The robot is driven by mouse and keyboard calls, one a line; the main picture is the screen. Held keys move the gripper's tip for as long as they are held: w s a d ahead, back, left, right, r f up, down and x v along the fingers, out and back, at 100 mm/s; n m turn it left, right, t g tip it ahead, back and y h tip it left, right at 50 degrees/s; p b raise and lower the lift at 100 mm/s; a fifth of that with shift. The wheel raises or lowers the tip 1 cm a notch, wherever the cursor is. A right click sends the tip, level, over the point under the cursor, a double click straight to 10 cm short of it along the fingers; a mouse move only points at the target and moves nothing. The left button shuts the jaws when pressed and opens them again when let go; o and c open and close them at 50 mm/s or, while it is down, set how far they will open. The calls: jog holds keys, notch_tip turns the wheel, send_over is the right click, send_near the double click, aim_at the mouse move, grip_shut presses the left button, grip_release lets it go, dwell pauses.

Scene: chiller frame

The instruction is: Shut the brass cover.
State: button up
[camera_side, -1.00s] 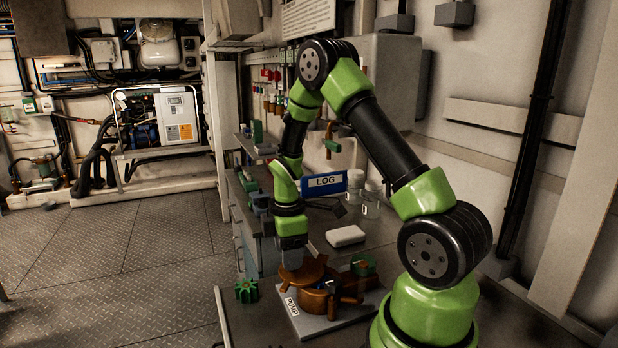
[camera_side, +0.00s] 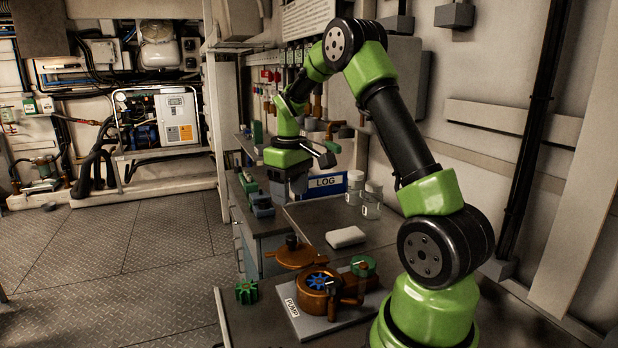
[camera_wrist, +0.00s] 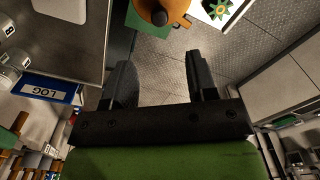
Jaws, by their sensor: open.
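The brass cover (camera_side: 296,258), a flat disc with a dark knob, is off to the far left side of the brass pump housing (camera_side: 313,300). The housing is open and shows a blue impeller (camera_side: 318,281) inside. In the wrist view part of the cover (camera_wrist: 176,10) with its dark knob shows at the top edge, beyond the fingers. My gripper (camera_side: 292,188) is raised well above and behind the cover, apart from it. In the wrist view my gripper (camera_wrist: 160,76) has its two fingers spread, with nothing between them.
The housing stands on a grey plate (camera_side: 340,323) labelled PUMP. A green impeller (camera_side: 246,291) lies left of it. A white block (camera_side: 345,237), a LOG binder (camera_side: 326,183) and jars (camera_side: 372,199) are behind. Valves and pipes line the back wall.

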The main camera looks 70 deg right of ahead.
jog(key=a+r+t, duration=0.2)
jog(key=a+r, duration=0.4)
jog(key=a, duration=0.1)
jog(key=s+a+r+t+y, duration=0.1)
jog(key=s+a+r+t, duration=0.1)
jog(key=s+a, duration=0.5)
jog(key=s+a+r+m+t+y, duration=0.1)
jog(key=s+a+r+t, duration=0.2)
jog(key=s+a, duration=0.3)
jog(key=shift+s+a+r+m, duration=0.35)
jog(key=shift+a+r, duration=0.2)
jog(key=shift+a, duration=0.95)
